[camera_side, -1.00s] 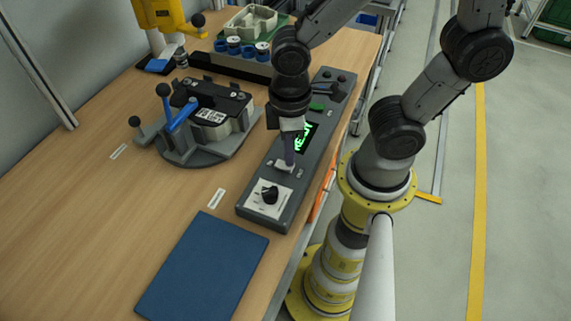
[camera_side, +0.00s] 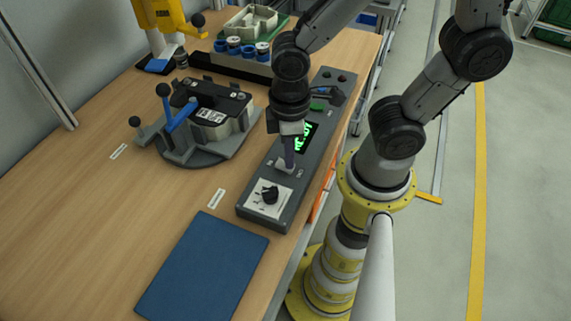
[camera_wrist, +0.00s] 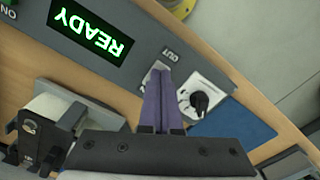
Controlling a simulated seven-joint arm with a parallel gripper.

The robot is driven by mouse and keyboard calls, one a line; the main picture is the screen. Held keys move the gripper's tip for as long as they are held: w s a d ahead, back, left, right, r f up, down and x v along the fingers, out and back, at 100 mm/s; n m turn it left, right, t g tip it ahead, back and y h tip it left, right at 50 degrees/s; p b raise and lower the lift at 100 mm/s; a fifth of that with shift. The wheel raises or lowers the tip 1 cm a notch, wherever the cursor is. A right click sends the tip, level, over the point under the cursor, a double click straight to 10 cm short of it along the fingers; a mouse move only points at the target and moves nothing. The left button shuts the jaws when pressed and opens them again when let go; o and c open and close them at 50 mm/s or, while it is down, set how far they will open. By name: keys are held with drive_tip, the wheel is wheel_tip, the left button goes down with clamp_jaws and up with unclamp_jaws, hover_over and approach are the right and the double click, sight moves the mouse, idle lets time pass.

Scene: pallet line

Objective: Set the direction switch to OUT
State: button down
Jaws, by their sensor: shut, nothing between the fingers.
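My gripper (camera_side: 288,163) is over the grey control panel (camera_side: 256,220), pointing down with its fingers together and nothing between them. Its tips are at the small light-coloured direction switch (camera_side: 281,168), between two small labels. In the wrist view, the purple fingers (camera_wrist: 160,76) partly cover the switch (camera_wrist: 150,77), and the OUT label (camera_wrist: 170,54) shows just beyond the tips. The switch's position is hard to tell because the fingers hide much of it. I cannot tell whether the tips touch it.
A black rotary knob (camera_side: 269,195) on a white plate stands near the panel's front end. A green READY display (camera_wrist: 92,32) is on the panel's other side. A fixture with blue lever (camera_side: 181,115) stands to the left. A blue mat (camera_side: 203,268) lies in front.

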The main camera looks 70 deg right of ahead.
wheel_tip(320, 180, up, 7)
idle(0.8)
drive_tip(key=shift+f, duration=0.15)
